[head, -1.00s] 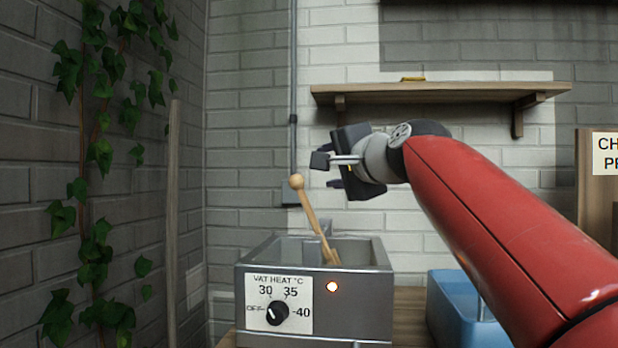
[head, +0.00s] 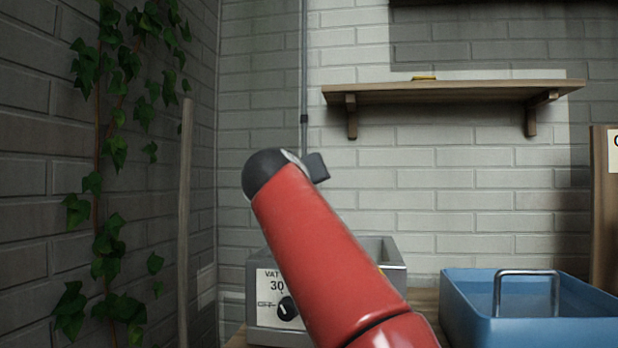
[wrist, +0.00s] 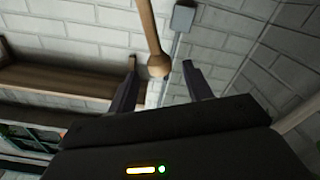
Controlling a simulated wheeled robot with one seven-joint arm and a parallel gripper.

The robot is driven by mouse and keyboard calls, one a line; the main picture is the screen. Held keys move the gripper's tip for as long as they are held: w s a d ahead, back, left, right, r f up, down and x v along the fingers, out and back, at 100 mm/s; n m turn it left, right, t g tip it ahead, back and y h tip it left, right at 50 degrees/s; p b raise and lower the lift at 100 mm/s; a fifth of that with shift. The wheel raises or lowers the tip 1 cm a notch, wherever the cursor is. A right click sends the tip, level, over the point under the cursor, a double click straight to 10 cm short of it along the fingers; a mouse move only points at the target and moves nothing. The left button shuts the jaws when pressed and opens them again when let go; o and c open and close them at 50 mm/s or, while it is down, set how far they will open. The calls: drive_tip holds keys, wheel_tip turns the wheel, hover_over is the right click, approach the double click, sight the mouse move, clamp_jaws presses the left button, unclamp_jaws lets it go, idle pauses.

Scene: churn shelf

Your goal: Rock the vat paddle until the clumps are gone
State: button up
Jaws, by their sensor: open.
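The grey vat (head: 393,265) stands on the wooden bench, half hidden behind my red arm. Part of its heat label and the black dial (head: 287,308) show on the front. The paddle is hidden by my arm in the head view. In the wrist view, its wooden handle with a round knob (wrist: 157,66) comes down from the top edge. My gripper (wrist: 160,74) is open, with one finger to each side of the knob; I cannot tell whether either touches it. The gripper is mostly hidden in the head view. The vat's contents are out of sight.
A blue tub (head: 500,330) with a metal handle stands right of the vat. A wooden shelf (head: 450,94) hangs on the brick wall above, with a small yellow thing (head: 424,78) on it. Ivy (head: 110,150) and a wooden pole (head: 185,200) are at the left wall.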

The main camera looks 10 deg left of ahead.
drive_tip(key=w+p, duration=0.2)
drive_tip(key=w, duration=0.2)
drive_tip(key=shift+w+d+r, duration=0.1)
drive_tip(key=shift+w+r, duration=0.05)
drive_tip(key=shift+w, duration=0.05)
drive_tip(key=shift+w+f, duration=0.2)
drive_tip(key=shift+w, duration=0.5)
clamp_jaws()
